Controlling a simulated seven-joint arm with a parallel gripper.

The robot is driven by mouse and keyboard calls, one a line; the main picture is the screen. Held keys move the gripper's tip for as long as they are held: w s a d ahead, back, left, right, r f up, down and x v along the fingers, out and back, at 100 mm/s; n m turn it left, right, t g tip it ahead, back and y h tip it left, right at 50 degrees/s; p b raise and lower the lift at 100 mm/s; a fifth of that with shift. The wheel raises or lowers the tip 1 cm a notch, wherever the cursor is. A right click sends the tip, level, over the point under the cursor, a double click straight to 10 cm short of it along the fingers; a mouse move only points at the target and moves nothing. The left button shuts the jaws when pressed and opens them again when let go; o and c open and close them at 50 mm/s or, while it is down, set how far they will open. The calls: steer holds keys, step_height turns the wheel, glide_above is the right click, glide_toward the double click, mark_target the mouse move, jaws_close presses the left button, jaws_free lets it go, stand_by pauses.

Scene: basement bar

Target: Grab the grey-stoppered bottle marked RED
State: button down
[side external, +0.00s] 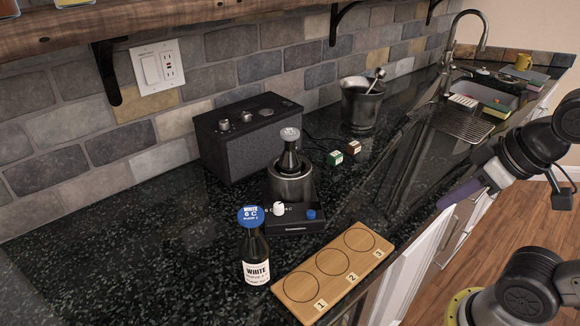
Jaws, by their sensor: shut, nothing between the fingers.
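A dark bottle with a grey stopper (289,158) stands in a steel cylinder (291,187) in the middle of the counter. The print on its stopper is too small to read, and its lower part is hidden inside the cylinder. A second dark bottle (256,262), with a blue stopper and a label reading WHITE, stands in front and to the left. My gripper (457,194) is at the right, shut and empty, well apart from both bottles.
A black control box (292,225) with a white and a blue knob sits before the cylinder. A wooden board (333,269) with circles numbered 1 to 3 lies at the front edge. The left counter is clear.

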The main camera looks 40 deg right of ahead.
jaws_free()
stand_by(0.5)
